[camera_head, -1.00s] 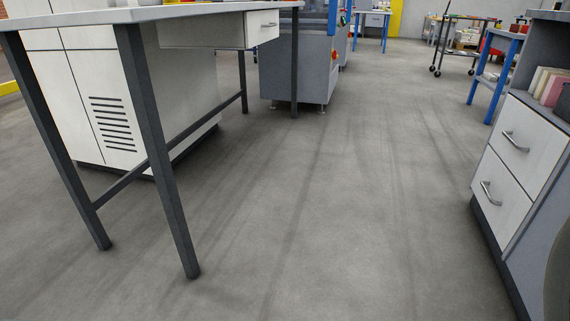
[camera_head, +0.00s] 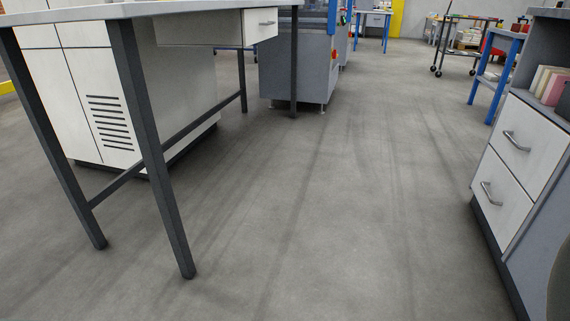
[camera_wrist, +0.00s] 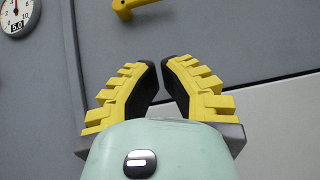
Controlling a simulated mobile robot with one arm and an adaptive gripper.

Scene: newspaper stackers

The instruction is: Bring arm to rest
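My gripper (camera_wrist: 161,68) shows in the wrist view, with stepped yellow fingers and black inner pads. The fingers lean in towards each other, and a narrow gap shows between their tips. Nothing is held between them. The pale green wrist housing (camera_wrist: 158,150) fills the lower middle of that view. Behind the fingers is a grey panel surface; I cannot tell how far away it is. My gripper and arm cannot be made out in the head view.
A desk (camera_head: 150,10) on dark legs stands at the left, over a white cabinet (camera_head: 110,125). A drawer unit (camera_head: 515,140) is at the right. The concrete floor (camera_head: 330,210) between is clear. A yellow handle (camera_wrist: 125,8) and a dial (camera_wrist: 18,16) show in the wrist view.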

